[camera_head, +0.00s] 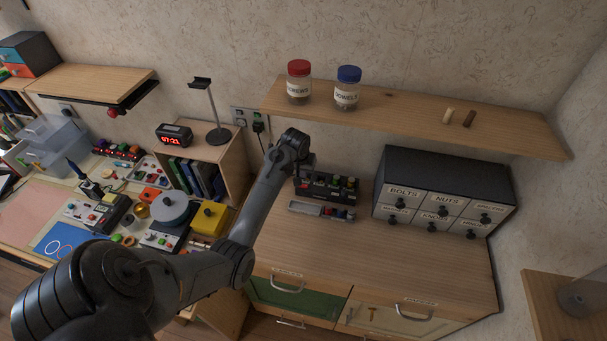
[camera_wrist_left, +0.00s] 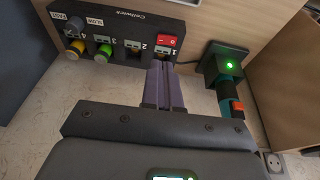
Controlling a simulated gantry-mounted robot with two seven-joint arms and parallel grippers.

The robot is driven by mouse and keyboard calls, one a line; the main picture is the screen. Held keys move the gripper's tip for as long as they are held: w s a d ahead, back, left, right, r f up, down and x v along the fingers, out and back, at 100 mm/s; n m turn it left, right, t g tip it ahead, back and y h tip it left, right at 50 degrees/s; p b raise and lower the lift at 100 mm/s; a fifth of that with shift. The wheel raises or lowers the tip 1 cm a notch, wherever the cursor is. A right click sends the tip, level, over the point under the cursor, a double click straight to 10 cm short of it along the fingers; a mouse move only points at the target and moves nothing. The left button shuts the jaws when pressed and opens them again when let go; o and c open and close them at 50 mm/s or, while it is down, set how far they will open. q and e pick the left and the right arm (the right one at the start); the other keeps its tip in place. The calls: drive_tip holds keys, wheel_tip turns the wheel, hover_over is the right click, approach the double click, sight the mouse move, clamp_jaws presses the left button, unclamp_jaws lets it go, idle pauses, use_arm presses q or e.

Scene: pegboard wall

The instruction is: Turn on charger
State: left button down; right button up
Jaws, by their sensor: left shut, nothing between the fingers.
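The charger (camera_head: 332,190) is a dark box at the back of the wooden bench, against the wall. Yellow, green and orange round ends show in the bays. My left gripper (camera_head: 306,172) is over the charger's left end. Its fingers (camera_wrist_left: 163,68) are shut and empty, with the tips just by the red switch; I cannot tell whether they touch. My right gripper is not in view.
A black unit with a lit green light (camera_wrist_left: 229,66) and a teal tool (camera_wrist_left: 230,104) stand close beside the charger. A tray (camera_head: 321,211) lies in front. A drawer cabinet (camera_head: 440,165) stands to the right; a shelf with jars (camera_head: 415,117) hangs above.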

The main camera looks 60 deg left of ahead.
sight(306, 185)
use_arm(q)
drive_tip(key=x, duration=0.8)
drive_tip(key=shift+f+b, duration=0.25)
drive_tip(key=shift+b, duration=0.15)
